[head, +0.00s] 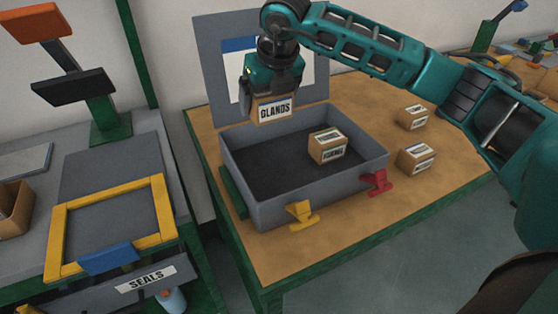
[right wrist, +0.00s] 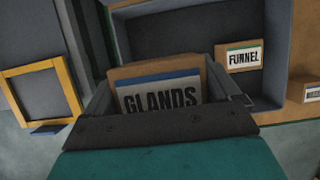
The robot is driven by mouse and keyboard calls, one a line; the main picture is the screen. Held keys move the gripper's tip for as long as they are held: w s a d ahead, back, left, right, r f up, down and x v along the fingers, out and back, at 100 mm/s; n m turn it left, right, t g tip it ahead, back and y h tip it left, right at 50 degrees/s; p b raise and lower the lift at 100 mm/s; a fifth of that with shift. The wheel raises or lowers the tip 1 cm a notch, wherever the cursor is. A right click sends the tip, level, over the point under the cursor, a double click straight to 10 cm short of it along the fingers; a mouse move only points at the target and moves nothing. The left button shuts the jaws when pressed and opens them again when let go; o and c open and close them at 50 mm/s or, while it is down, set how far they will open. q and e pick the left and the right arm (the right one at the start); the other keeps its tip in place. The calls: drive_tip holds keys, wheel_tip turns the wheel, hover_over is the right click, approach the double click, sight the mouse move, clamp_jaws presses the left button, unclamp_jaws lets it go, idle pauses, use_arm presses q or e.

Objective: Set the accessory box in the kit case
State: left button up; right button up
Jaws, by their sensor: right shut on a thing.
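My right gripper (head: 273,90) is shut on a small cardboard box labelled GLANDS (head: 273,108). The GLANDS box also shows between the fingers in the right wrist view (right wrist: 158,96). It hangs above the back left part of the open grey kit case (head: 325,192), apart from the case floor. The case lid (head: 212,75) stands up at the back. A cardboard box labelled FUNNEL (head: 328,147) sits inside the case toward the right; it shows in the right wrist view too (right wrist: 241,57). My left gripper is not in view.
Two more small boxes stand on the tabletop right of the case, one farther back (head: 413,117) and one nearer (head: 417,158). Yellow (head: 301,214) and red (head: 377,182) latches stick out at the case front. The case's left floor is clear. A SEALS bench (head: 90,270) stands left.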

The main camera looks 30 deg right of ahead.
sight(268, 168)
wheel_tip(268, 168, down, 17)
drive_tip(key=shift+r, duration=0.15)
idle(0.4)
drive_tip(key=shift+f+b, duration=0.2)
drive_tip(key=shift+b, duration=0.1)
drive_tip(key=o, duration=0.9)
drive_tip(key=shift+r, duration=0.1)
drive_tip(key=shift+r+p, duration=0.25)
drive_tip(key=shift+p, duration=0.15)
drive_tip(key=v, duration=1.1)
drive_tip(key=shift+s+r, duration=0.15)
drive_tip(key=shift+r, duration=0.2)
